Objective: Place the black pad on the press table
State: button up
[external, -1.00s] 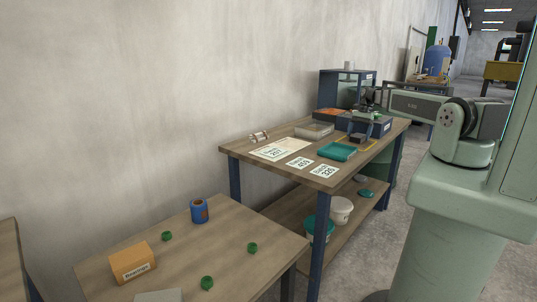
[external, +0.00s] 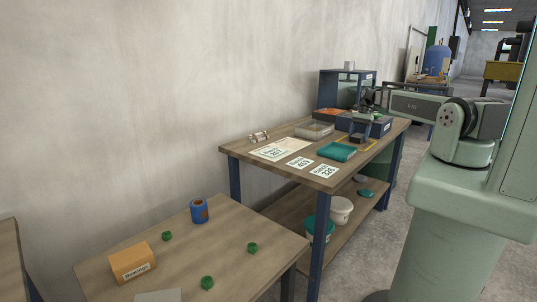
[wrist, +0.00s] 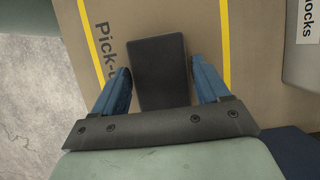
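The black pad (wrist: 160,72) is a flat dark rectangle inside the yellow-lined area marked "Pick-u…", seen in the wrist view. My gripper (wrist: 161,70) is over it, with one blue finger on each side and a narrow gap at each. The fingers look open around the pad; I cannot tell how high they are above the table. I cannot tell for certain which thing is the press table.
A blue-framed box (external: 345,88) stands at the back of the bench. In the wrist view a grey bin (wrist: 302,65) is at the right.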

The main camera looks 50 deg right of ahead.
aim_at(358, 135)
jog(key=c, duration=0.8)
jog(key=shift+r, duration=0.1)
jog(key=shift+r, duration=5.2)
jog(key=shift+c, duration=0.5)
